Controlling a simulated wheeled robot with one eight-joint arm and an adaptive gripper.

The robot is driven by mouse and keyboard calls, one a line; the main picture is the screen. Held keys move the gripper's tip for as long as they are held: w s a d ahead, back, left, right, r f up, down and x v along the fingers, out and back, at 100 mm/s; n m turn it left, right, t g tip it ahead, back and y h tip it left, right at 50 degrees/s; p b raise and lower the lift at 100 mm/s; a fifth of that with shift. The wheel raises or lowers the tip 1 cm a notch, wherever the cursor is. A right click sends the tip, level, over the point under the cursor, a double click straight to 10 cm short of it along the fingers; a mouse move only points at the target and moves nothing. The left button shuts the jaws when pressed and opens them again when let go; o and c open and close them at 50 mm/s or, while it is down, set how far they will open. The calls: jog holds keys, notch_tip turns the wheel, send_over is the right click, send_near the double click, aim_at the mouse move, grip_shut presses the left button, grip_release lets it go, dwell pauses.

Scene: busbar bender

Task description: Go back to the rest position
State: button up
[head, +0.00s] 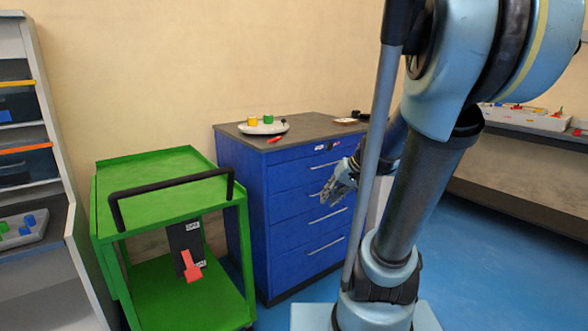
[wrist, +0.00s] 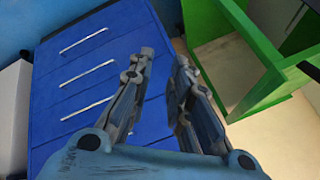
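My gripper (head: 340,184) is in the air in front of the blue drawer cabinet (head: 291,215), beside my arm in the head view. In the wrist view my gripper (wrist: 163,72) points toward the cabinet (wrist: 75,128). Its two fingers are apart with a gap between them, and nothing is held. The fingertips overlap the cabinet's front in the picture, and I cannot tell how far off they are.
A green cart (head: 170,197) with a black handle stands left of the cabinet; a dark plate with a red lever (head: 191,270) is at it. A white plate (head: 262,129) with small parts sits on the cabinet. Shelving (head: 20,170) is far left, a bench (head: 520,165) right. Blue floor is open in front.

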jog(key=s+d+f+g+h, duration=0.1)
jog(key=s+d+f+h, duration=0.1)
jog(key=s, duration=0.6)
jog(key=s+d+f+g+h, duration=0.1)
jog(key=s+d+f+h, duration=0.2)
jog(key=s, duration=0.5)
jog(key=shift+s+d+f, duration=0.3)
jog(key=shift+d+f, duration=0.4)
jog(key=shift+d, duration=0.3)
